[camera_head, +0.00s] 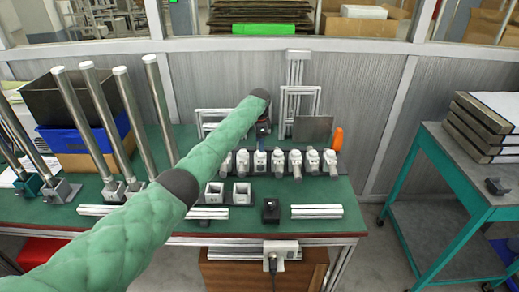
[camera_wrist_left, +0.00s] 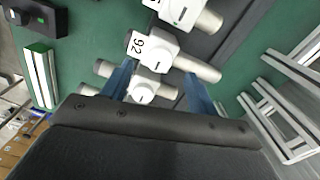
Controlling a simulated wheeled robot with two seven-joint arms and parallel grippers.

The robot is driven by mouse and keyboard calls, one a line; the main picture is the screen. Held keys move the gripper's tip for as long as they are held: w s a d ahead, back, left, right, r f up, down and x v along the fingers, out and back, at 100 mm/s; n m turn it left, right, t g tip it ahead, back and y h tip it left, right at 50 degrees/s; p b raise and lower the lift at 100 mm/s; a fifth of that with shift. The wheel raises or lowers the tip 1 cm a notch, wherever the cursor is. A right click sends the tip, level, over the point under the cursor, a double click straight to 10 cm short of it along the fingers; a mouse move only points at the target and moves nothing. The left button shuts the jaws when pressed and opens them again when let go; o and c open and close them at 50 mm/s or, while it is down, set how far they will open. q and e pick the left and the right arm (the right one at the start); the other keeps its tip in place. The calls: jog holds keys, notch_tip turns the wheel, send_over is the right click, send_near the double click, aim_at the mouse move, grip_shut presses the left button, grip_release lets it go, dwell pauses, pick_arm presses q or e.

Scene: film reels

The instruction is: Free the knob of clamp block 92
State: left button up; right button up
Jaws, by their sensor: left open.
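Clamp block 92 (camera_wrist_left: 150,48) is a white block in the left wrist view, its number legible on its side face. Grey cylinders stick out on either side of it; I cannot tell for sure which one is its knob. A smaller white rounded piece (camera_wrist_left: 143,92) lies below it in that view, between the blue fingers of my left gripper (camera_wrist_left: 159,72). The fingers are open and apart, with contact not clear. In the head view my left gripper (camera_head: 262,130) hangs by the row of clamp blocks (camera_head: 295,160), where no number is legible. My right gripper is out of view.
A black box (camera_head: 270,211) and light metal profiles (camera_head: 317,211) lie in front of the row. Metal frames (camera_head: 300,100), a grey plate (camera_head: 313,129) and an orange object (camera_head: 338,139) stand behind it. Tall metal posts (camera_head: 160,110) stand at the left.

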aim_at(260, 154)
pick_arm(q)
jog(key=shift+f+p, duration=0.55)
jog(key=shift+f, duration=1.95)
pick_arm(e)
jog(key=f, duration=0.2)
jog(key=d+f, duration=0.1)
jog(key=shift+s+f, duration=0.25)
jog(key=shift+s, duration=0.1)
pick_arm(q)
jog(key=shift+c, duration=0.2)
jog(key=c, duration=0.9)
